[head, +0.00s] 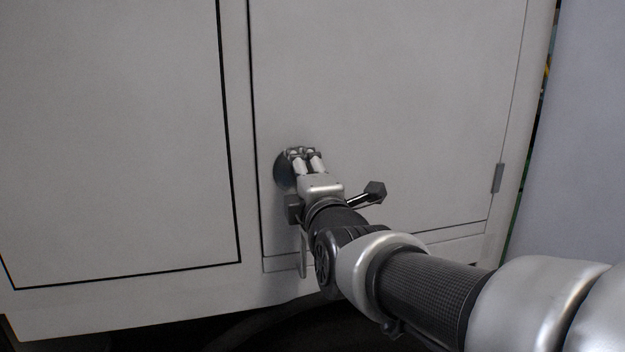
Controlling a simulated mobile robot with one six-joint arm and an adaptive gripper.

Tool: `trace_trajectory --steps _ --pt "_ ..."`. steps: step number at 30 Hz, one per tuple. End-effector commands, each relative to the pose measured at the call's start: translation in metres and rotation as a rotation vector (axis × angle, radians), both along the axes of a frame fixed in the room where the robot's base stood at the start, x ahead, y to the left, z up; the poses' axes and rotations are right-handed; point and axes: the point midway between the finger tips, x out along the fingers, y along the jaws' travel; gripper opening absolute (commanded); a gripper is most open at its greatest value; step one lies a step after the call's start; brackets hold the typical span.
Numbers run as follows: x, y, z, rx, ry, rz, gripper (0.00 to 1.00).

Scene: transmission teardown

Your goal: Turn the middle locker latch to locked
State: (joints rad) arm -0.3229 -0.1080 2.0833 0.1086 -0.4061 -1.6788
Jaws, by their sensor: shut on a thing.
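The middle locker latch (283,171) shows as a dark rounded piece on the left side of the grey locker door (400,90). My gripper (302,153) reaches in from the lower right with its fingertips at the latch. It is shut on the latch. The fingers and wrist hide most of the latch, so I cannot tell which way its handle points or whether it is locked. The door lies flat in its frame and looks closed.
Another grey panel (110,130) with a dark outline is on the left. A small hinge (497,177) is on the door's right edge. A pale surface (580,130) stands at the far right. The space under the locker is dark.

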Motion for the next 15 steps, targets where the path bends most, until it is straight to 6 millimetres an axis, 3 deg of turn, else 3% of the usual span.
trace_trajectory --steps 12,13,15 --pt "0.0000 -0.0001 0.0010 -0.009 -0.005 0.000 0.39" --pt "0.0000 -0.0001 0.0011 -0.009 -0.006 0.000 0.64" --pt "0.0000 -0.0001 0.0011 -0.009 -0.006 0.000 0.69"
